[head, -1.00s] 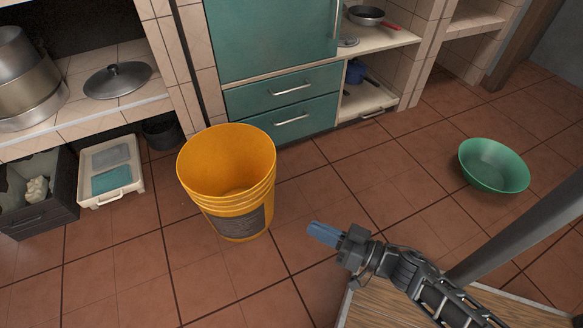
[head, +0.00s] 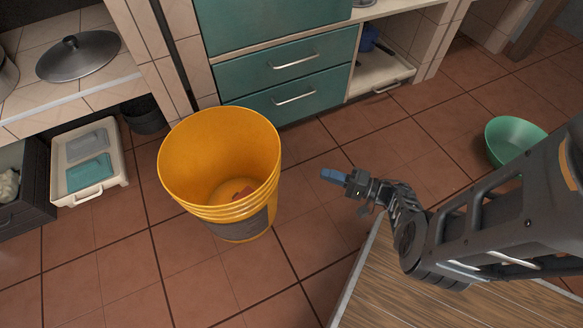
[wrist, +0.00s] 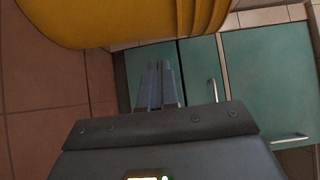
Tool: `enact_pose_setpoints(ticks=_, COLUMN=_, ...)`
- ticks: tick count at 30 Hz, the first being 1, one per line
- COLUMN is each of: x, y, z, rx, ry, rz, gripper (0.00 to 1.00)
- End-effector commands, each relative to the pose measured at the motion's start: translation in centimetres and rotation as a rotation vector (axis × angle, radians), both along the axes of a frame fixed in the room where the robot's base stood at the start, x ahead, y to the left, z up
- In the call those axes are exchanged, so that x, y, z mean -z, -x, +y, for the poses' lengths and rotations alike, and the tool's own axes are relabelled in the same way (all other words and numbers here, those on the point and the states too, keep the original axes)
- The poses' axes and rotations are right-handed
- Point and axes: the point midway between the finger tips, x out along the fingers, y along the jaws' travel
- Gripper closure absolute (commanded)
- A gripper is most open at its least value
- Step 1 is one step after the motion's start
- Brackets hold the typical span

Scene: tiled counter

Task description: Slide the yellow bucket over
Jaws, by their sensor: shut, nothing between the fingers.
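The yellow bucket (head: 222,165) stands upright and open-topped on the tiled floor, left of centre in the head view. A small reddish item (head: 243,193) shows inside it, too small to name. In the wrist view the bucket's ribbed side (wrist: 140,20) fills the top edge. My gripper (head: 334,175) is to the right of the bucket, with a gap of floor visible between them in the head view. Its blue-grey fingers are together and hold nothing; they also show in the wrist view (wrist: 158,85).
Teal drawers (head: 292,95) stand behind the bucket. A white tray (head: 90,165) and a dark bin (head: 143,118) are at the left under a shelf. A green bowl (head: 513,140) sits on the floor at the right. A wooden surface (head: 440,285) is in front. Floor before the bucket is clear.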

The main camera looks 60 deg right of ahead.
Motion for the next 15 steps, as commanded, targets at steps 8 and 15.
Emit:
enact_pose_setpoints(ticks=8, x=0.0, y=-5.4, z=0.8, rx=-0.005, ry=0.003, rz=-0.001, gripper=1.0)
enact_pose_setpoints(ticks=15, x=0.0, y=-9.1, z=2.3, rx=-0.006, ry=0.003, rz=0.001, gripper=1.0)
